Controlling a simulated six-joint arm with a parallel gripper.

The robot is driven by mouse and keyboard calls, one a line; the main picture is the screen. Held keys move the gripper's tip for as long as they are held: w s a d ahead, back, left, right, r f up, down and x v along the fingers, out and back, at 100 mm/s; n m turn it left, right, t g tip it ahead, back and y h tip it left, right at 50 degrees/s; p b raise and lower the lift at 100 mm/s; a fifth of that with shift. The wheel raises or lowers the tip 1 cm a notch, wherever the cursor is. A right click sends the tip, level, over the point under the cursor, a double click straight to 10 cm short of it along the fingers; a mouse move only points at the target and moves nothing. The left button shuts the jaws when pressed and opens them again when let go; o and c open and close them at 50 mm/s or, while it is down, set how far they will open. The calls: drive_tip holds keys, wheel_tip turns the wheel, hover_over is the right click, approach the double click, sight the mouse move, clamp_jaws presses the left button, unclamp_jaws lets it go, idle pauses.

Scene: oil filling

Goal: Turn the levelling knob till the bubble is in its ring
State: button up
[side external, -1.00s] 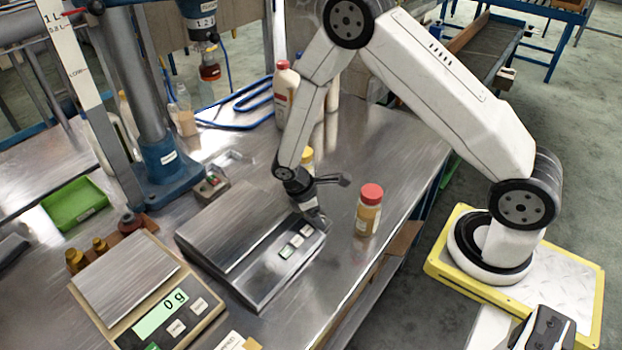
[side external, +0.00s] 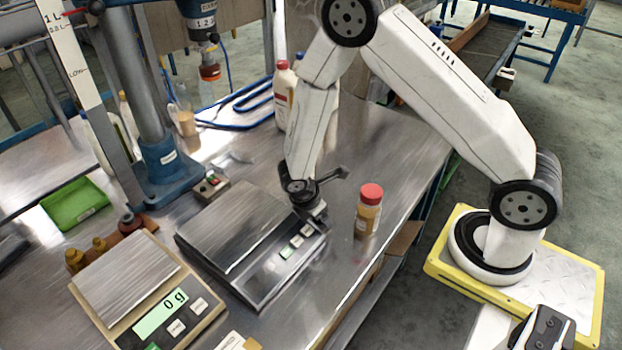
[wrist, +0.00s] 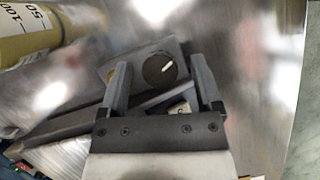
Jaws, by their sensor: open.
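In the side view my gripper (side external: 318,220) is low over the right corner of the grey scale (side external: 222,228), and the knob is hidden there. I cannot make out the bubble or its ring in either view.
A red-capped bottle (side external: 369,210) stands just right of my gripper. A second scale (side external: 125,278) reading 0 g is at the front left. A green tray (side external: 75,204) and a blue column stand (side external: 168,165) are behind. A yellow cylinder (wrist: 40,32) shows in the wrist view.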

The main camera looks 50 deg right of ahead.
drive_tip(key=v, duration=0.8)
drive_tip(key=shift+s+d+f+y, duration=0.1)
drive_tip(key=shift+s+d+y, duration=0.3)
drive_tip(key=shift+y, duration=0.1)
drive_tip(key=shift+s+d+m+t+y, duration=0.15)
drive_tip(key=shift+d+m+y, duration=0.2)
drive_tip(key=shift+y, duration=0.3)
drive_tip(key=shift+d+m+t+y, duration=0.15)
drive_tip(key=shift+d+y, duration=0.35)
drive_tip(key=shift+y, duration=0.15)
drive_tip(key=shift+d+r+t+y, duration=0.25)
drive_tip(key=shift+d+t+y, duration=0.05)
drive_tip(key=shift+d, duration=0.25)
wheel_tip(320, 180, down, 8)
drive_tip(key=shift+a+r, duration=0.1)
drive_tip(key=shift+r, duration=0.1)
drive_tip(key=shift+f, duration=0.1)
drive_tip(key=n, duration=0.3)
drive_tip(key=shift+n, duration=0.4)
drive_tip(key=shift+r, duration=0.35)
wheel_tip(320, 180, up, 7)
drive_tip(key=shift+r, duration=0.25)
drive_tip(key=shift+s+a+r+m, duration=0.1)
drive_tip(key=shift+s+r+m, duration=0.05)
drive_tip(key=shift+r+m, duration=0.4)
drive_tip(key=shift+s+a+r+m, duration=0.1)
drive_tip(key=shift+r+m, duration=0.25)
drive_tip(key=shift+m, duration=0.3)
